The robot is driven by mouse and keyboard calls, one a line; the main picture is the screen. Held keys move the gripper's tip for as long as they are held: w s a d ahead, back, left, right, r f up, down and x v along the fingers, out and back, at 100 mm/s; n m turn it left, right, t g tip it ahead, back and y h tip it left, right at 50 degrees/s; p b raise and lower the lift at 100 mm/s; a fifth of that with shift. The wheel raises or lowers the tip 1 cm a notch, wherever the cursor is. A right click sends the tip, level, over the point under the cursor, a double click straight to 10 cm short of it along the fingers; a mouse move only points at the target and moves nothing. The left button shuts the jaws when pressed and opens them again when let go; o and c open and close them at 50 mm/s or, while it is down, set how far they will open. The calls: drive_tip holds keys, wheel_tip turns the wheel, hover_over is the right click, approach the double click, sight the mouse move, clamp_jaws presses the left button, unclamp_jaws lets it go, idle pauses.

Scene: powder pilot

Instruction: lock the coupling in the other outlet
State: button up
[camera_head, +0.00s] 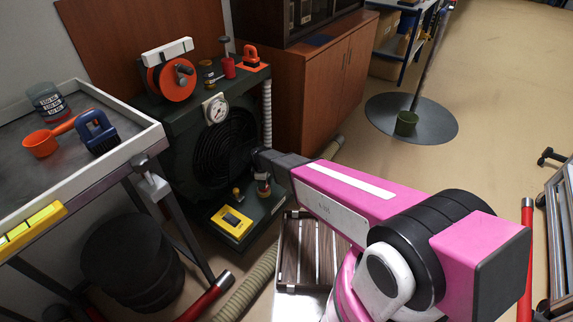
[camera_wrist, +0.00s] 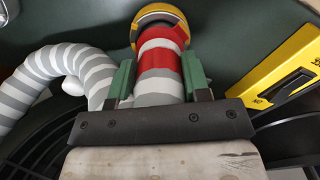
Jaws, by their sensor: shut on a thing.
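A coupling (camera_wrist: 160,62) with a red band and pale grey rings sits between the green fingers of my gripper (camera_wrist: 158,78) in the wrist view. My gripper is shut on it. Its far end meets a yellow and dark ring (camera_wrist: 158,14) on the dark green machine; how deep it sits and whether it is locked I cannot tell. A grey striped hose (camera_wrist: 65,65) curves off to the left. In the head view my gripper (camera_head: 264,168) is at the machine's (camera_head: 180,132) front right, and the coupling (camera_head: 263,187) shows small and partly hidden below it.
A yellow box (camera_head: 231,221) with a black panel lies left of my gripper on the machine's low ledge; it also shows in the wrist view (camera_wrist: 285,72). A gauge (camera_head: 215,108) sits above. A tray table (camera_head: 75,150) stands left, a slatted wooden piece (camera_head: 305,250) below my arm.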

drive_tip(key=shift+f, duration=0.35)
drive_tip(key=o, duration=1.2)
drive_tip(key=shift+c, duration=1.4)
drive_tip(key=shift+r, duration=0.1)
drive_tip(key=shift+r, duration=3.4)
